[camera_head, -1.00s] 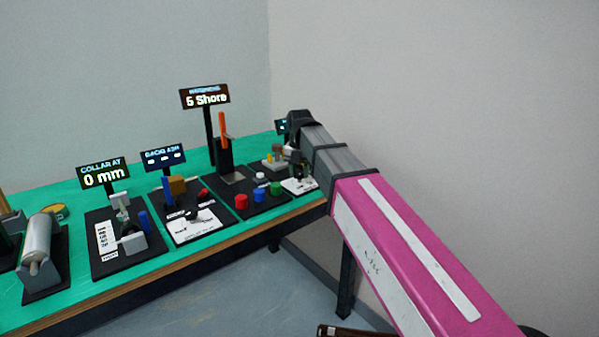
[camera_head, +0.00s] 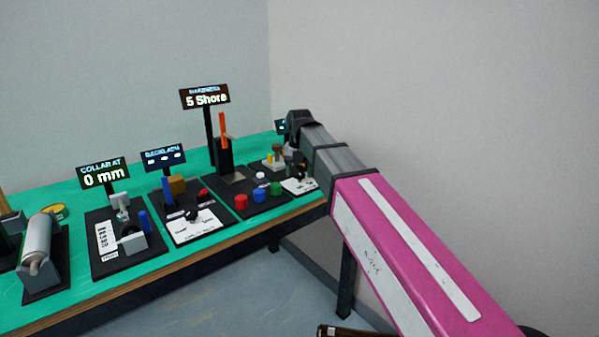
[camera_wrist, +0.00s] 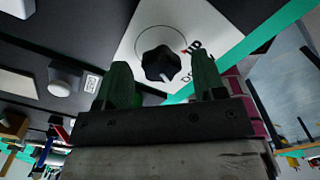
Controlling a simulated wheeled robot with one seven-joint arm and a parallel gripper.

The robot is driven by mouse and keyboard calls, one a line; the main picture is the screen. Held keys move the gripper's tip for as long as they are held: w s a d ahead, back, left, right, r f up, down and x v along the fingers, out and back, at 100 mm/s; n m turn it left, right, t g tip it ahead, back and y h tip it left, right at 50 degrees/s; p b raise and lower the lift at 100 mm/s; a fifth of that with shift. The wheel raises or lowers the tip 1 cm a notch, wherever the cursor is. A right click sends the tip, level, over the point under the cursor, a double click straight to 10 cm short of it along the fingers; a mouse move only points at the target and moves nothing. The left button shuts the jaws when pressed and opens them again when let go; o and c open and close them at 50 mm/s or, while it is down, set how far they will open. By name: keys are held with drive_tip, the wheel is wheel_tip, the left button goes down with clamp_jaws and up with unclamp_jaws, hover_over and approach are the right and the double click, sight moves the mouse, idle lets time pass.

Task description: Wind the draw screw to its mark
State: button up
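A black lobed knob (camera_wrist: 160,63) with a pale pointer line stands on a white plate (camera_wrist: 140,38) in the wrist view. A ring is drawn around it, with a red mark and the words UP and DO..., the rest hidden. I cannot tell for sure whether this knob is the draw screw. My gripper (camera_wrist: 163,80) is open, its two green fingers apart, with the knob showing between and just beyond the tips. Contact with the knob does not show. In the head view the white plate (camera_head: 300,186) is at the bench's right end, and my arm partly hides that station.
A station with red, blue and green buttons (camera_head: 259,194) and a "5 Shore" display (camera_head: 205,98) stands to the left. Further left are a backlash station (camera_head: 197,226), a "0 mm" collar station (camera_head: 118,262) and a grey roller (camera_head: 38,240). The bench's front edge is close to the plate.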

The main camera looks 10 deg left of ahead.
sight(299, 173)
drive_tip(key=shift+r, duration=0.1)
wheel_tip(299, 173, up, 11)
idle(0.7)
drive_tip(key=shift+f, duration=0.2)
